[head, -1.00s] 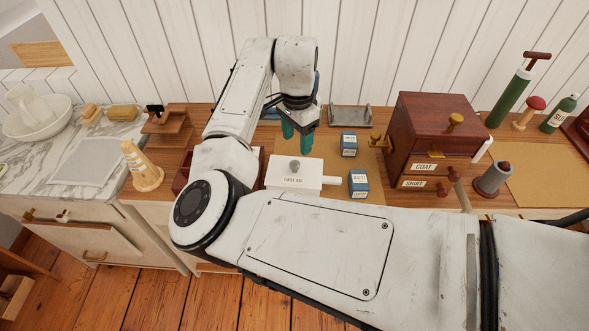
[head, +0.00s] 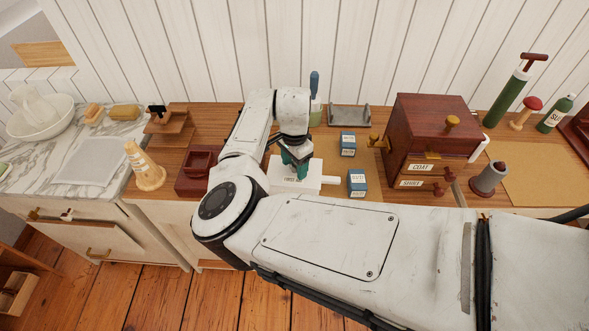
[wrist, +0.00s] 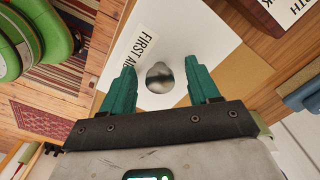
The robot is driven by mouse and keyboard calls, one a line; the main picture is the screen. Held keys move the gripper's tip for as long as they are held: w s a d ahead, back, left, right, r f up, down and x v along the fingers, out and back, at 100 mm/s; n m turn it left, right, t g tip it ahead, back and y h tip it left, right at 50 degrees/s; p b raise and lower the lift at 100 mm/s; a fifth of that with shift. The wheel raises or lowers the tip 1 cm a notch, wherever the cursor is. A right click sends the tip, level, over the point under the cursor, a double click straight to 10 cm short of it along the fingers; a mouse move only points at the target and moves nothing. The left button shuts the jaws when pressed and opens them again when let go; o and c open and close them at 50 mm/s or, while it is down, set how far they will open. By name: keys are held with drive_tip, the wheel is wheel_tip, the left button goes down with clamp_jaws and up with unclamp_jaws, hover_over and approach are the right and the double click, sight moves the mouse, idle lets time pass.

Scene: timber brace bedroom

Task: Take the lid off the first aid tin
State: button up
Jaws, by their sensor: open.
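The first aid tin (head: 283,185) is a white box with a label, standing on the wooden worktop with its lid on. In the wrist view its white lid (wrist: 168,35) shows the "FIRST AID" text and a round grey metal knob (wrist: 160,78). My gripper (head: 296,168) is over the tin, pointing down. In the wrist view my gripper (wrist: 162,84) is open, with one teal finger on each side of the knob and a gap to it on both sides. In the head view the gripper hides the knob.
Two blue labelled boxes (head: 348,144) (head: 357,183) stand right of the tin, close by. A dark red wooden cabinet (head: 440,125) is further right. A dark red open box (head: 197,170) is to the left. A grey tray (head: 350,115) lies behind.

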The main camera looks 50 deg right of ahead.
drive_tip(key=shift+c, duration=0.2)
drive_tip(key=c, duration=1.1)
drive_tip(key=shift+r, duration=0.15)
